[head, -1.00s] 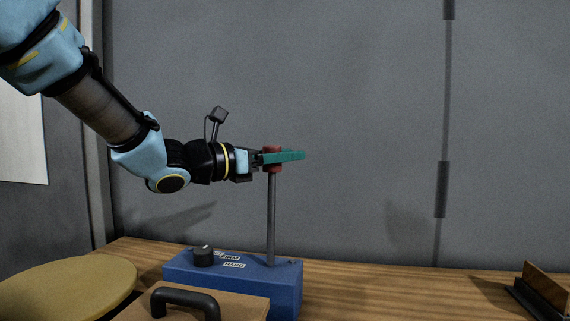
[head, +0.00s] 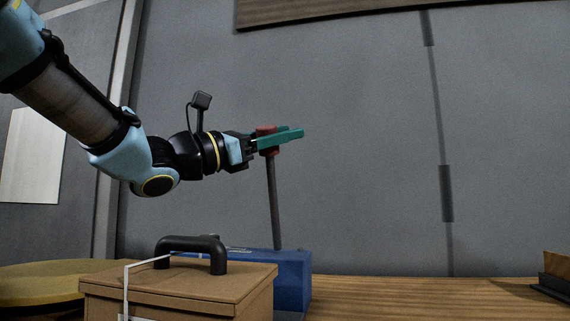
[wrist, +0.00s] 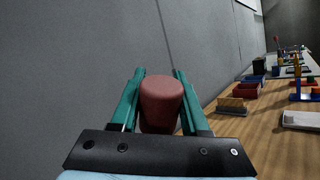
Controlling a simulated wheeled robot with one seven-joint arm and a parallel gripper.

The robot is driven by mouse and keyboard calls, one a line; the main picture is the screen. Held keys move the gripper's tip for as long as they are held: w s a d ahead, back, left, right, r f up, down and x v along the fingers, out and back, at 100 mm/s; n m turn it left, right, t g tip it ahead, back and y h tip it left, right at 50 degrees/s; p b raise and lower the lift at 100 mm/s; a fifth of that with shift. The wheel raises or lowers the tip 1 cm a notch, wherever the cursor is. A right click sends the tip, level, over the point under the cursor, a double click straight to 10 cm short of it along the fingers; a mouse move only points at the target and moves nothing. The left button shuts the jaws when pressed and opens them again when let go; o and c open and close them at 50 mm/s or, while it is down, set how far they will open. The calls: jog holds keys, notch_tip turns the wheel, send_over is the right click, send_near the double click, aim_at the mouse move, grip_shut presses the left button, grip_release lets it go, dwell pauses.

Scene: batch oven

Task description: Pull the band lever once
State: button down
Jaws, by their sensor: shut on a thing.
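The band lever is a grey rod (head: 273,200) with a red knob (head: 266,131), rising from a blue box (head: 293,279) on the bench. The rod stands nearly upright, leaning slightly, its top toward the left. My gripper (head: 285,138) has green fingers and is shut on the red knob at the rod's top. In the wrist view the red knob (wrist: 161,103) sits between the two green fingers (wrist: 158,92). The box's top labels and dial are mostly hidden behind a brown box.
A brown lidded box (head: 180,287) with a black handle (head: 190,243) stands in front of the blue box. A round tan board (head: 35,283) lies at left. The wrist view shows red bins (wrist: 246,91) and other items along the bench at right.

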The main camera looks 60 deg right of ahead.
jog(key=shift+s+a+f+m+g+b, duration=0.15)
jog(key=shift+a+m+g+b, duration=0.2)
jog(key=shift+b, duration=0.3)
jog(key=shift+s+a+f+m+g+b, duration=0.1)
jog(key=shift+a+f+m+b, duration=0.05)
jog(key=shift+a+b, duration=0.4)
jog(key=shift+c, duration=1.9)
grip_release()
jog(key=b+v, duration=0.1)
jog(key=v, duration=0.9)
jog(key=shift+a+f, duration=0.15)
jog(key=shift+a, duration=0.1)
jog(key=shift+w, duration=0.15)
